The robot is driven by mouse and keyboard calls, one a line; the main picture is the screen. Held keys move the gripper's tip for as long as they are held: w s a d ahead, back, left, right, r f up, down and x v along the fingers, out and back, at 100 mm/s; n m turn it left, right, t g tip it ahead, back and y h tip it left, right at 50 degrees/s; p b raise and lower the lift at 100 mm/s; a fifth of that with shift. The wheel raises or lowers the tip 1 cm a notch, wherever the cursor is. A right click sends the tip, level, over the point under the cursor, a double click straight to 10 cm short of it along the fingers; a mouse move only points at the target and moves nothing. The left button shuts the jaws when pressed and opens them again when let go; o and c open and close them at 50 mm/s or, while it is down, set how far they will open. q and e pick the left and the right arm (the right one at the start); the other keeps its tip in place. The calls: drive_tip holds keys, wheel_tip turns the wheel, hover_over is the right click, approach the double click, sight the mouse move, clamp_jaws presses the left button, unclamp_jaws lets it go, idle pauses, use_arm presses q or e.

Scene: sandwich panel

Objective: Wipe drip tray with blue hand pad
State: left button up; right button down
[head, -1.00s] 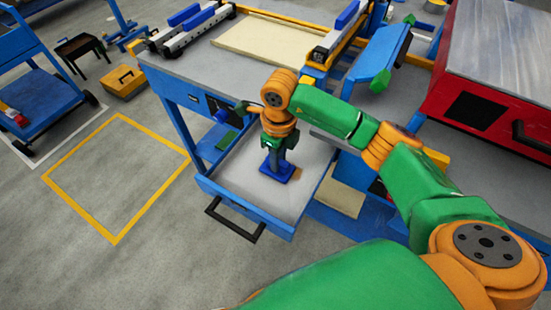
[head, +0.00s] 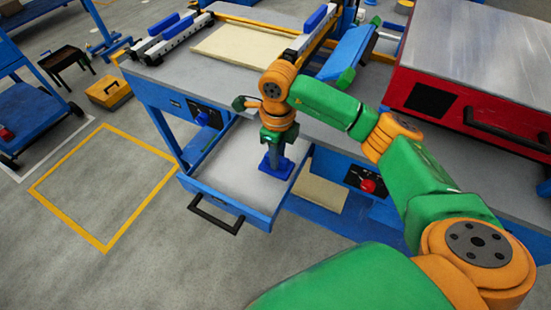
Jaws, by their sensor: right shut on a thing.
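The drip tray (head: 225,165) is an open, drawer-like tray with a grey floor, blue walls and a black front handle, pulled out from under the workbench. The blue hand pad (head: 283,170) has a flat blue base and a post, and it is at the tray's right side, on or just above the floor; I cannot tell whether it touches. My right gripper (head: 272,137) is shut on the post from above, and its orange and green wrist hides the upper part of the pad. My left gripper is not in view.
A workbench (head: 170,75) with rails and a beige panel (head: 245,45) stands behind the tray. A red cabinet (head: 415,65) sits at the right. A beige board (head: 318,194) lies right of the tray. A yellow toolbox (head: 109,92) is on the floor at left, where floor is open.

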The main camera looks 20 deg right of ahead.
wheel_tip(320, 180, up, 4)
drive_tip(key=shift+d+r+p, duration=0.1)
drive_tip(key=shift+r+p, duration=0.05)
drive_tip(key=shift+p, duration=1.1)
drive_tip(key=shift+r, duration=0.2)
